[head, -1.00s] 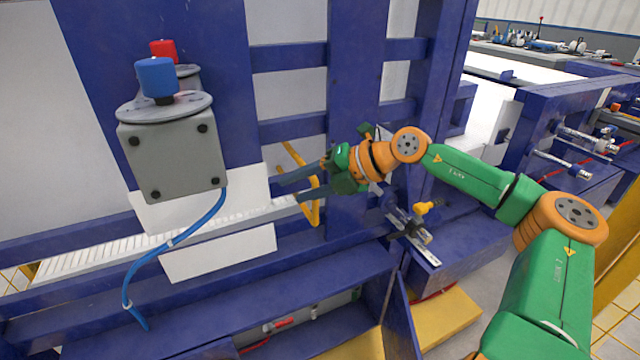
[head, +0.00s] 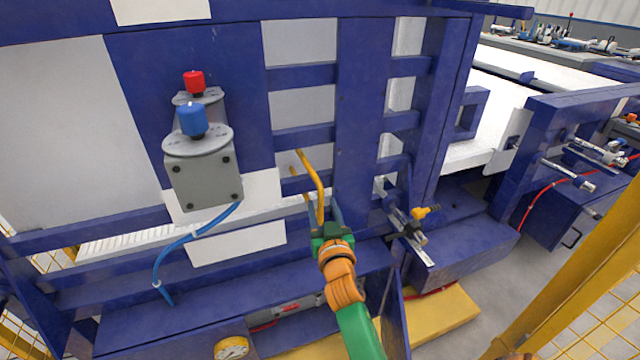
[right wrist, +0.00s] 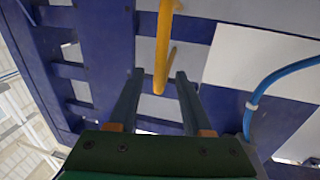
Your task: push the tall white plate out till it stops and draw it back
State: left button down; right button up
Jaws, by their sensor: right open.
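A large white panel (head: 60,140) fills the left of the blue frame in the head view. White also shows behind the blue bars (head: 303,110). I cannot tell whether these are one tall white plate. A bent yellow handle (head: 318,185) stands out in front of the bars. My right gripper (head: 325,207) is at the handle's lower end, with its fingers pointing up. In the right wrist view, the yellow handle (right wrist: 162,60) lies between the lines of the two open fingers (right wrist: 160,76). Contact cannot be told. My left gripper is not in view.
A grey box (head: 205,182) with blue and red buttons and a blue cable (head: 190,238) is left of the handle. A clamp with a yellow knob (head: 418,213) is close on the right. A blue ledge (head: 130,310) runs below.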

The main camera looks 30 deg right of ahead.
jog(key=b+x, duration=0.1)
jog(key=x, duration=0.5)
jog(key=shift+w+d, duration=0.2)
jog(key=shift+w, duration=0.2)
jog(key=shift+s+r, duration=0.1)
grip_shut()
dwell(0.8)
